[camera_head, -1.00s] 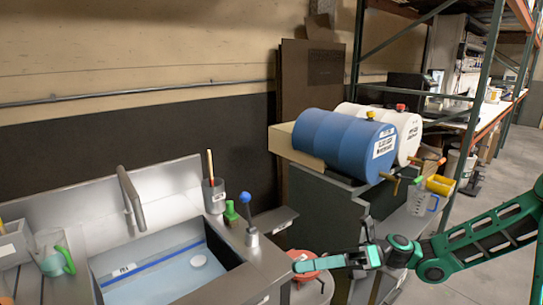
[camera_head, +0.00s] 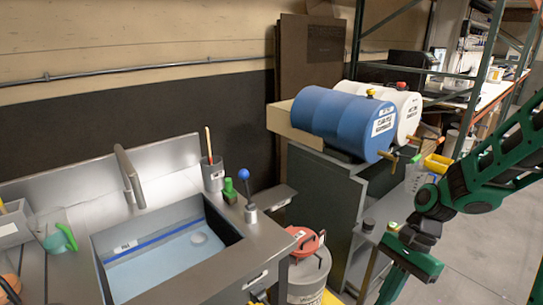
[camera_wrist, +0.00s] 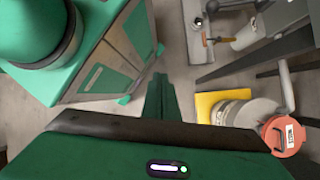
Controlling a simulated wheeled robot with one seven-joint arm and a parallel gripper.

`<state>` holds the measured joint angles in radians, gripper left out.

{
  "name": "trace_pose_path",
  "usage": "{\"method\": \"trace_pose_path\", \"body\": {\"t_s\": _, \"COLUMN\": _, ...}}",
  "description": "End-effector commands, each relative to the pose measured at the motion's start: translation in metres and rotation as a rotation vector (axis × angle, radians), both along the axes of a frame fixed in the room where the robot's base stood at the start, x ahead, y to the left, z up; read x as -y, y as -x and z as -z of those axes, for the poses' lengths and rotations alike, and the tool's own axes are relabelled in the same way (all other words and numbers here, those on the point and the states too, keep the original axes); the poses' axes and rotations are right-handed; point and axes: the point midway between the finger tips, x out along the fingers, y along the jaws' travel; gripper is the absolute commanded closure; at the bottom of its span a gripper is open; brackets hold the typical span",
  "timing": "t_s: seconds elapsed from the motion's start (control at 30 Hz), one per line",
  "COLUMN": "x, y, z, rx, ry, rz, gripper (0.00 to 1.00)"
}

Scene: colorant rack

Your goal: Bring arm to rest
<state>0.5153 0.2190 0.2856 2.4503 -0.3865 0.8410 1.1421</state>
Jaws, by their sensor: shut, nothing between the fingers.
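My green arm (camera_head: 490,165) comes in from the right in the head view, bent at the elbow, with its lower part hanging down. My gripper (camera_wrist: 160,82) shows in the wrist view with its two fingers together and nothing between them. In the head view my gripper (camera_head: 393,290) points down near the bottom edge, right of the grey cabinet; its tips are hard to make out. In the wrist view, my own green body fills the upper left, and the fingers point towards bare floor, apart from any object.
A grey bucket (camera_head: 308,278) with a red lid (camera_head: 305,240) stands beside the sink (camera_head: 165,262); it also shows in the wrist view (camera_wrist: 245,113) on a yellow base (camera_wrist: 207,104). Blue and white drums lie on the cabinet (camera_head: 325,200). Floor (camera_head: 480,240) at right is clear.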

Motion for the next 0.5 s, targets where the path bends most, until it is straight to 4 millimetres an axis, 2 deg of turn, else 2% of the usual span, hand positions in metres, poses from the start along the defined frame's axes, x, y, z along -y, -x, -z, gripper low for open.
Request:
{"method": "trace_pose_path", "body": {"t_s": 0.03, "x": 0.013, "y": 0.003, "z": -0.008, "rx": 0.039, "ry": 0.038, "rz": -0.035, "gripper": 1.00}}
{"method": "trace_pose_path", "body": {"t_s": 0.2, "x": 0.056, "y": 0.017, "z": -0.034, "rx": 0.142, "ry": 0.135, "rz": -0.164, "gripper": 1.00}}
{"method": "trace_pose_path", "body": {"t_s": 0.5, "x": 0.115, "y": 0.058, "z": -0.087, "rx": 0.291, "ry": 0.254, "rz": -0.367, "gripper": 1.00}}
